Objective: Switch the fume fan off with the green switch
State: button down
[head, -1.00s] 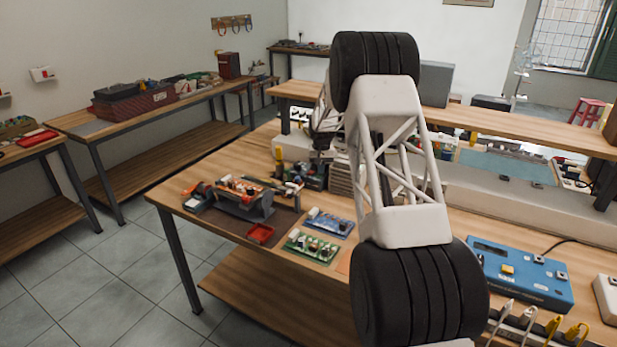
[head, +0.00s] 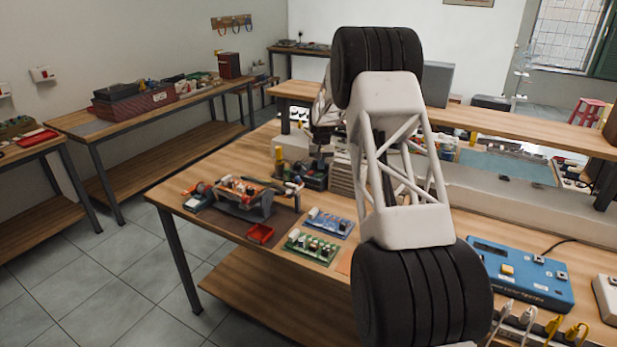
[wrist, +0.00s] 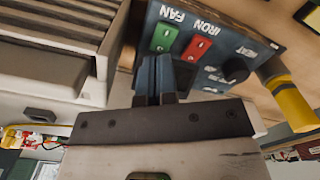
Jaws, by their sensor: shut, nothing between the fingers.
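The green switch (wrist: 165,38) sits under the word FAN on a dark blue-grey control box (wrist: 217,60) in the wrist view. A red switch (wrist: 197,48) is beside it under the word IRON. My gripper (wrist: 155,62) is shut and empty, its fingertips just by the near end of the green switch. I cannot tell whether they touch it, or which way the switch is set. In the head view my gripper is small and mostly hidden behind my arm, above the control box (head: 314,181).
A pale box with ridged slats (wrist: 65,25), possibly the fan unit, stands close left of the fingers. A yellow cylinder (wrist: 292,103) is on the right, by the box's black knob (wrist: 235,69). Circuit boards (head: 312,246) and a blue instrument (head: 520,272) lie on the bench.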

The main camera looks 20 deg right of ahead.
jog(key=shift+r, duration=2.2)
jog(key=shift+s+a+r, duration=0.1)
jog(key=shift+s+r, duration=0.1)
jog(key=shift+r, duration=0.05)
jog(key=s+a+r, duration=0.4)
jog(key=s+r, duration=0.3)
jog(key=s, duration=0.4)
jog(key=s+a+r+n+t, duration=0.1)
jog(key=s+a+r, duration=0.3)
jog(key=s+r, duration=0.5)
jog(key=s+a+r, duration=0.4)
jog(key=s+r, duration=0.1)
jog(key=s, duration=0.8)
jog(key=s+a+f, duration=0.1)
jog(key=s+a, duration=0.1)
jog(key=s, duration=1)
jog(key=s+a+f+n+t, duration=0.1)
jog(key=s+a+f, duration=0.1)
jog(key=s, duration=1)
jog(key=s+a+f, duration=0.2)
jog(key=s, duration=1.1)
jog(key=shift+n+t, duration=0.3)
jog(key=shift+n, duration=0.1)
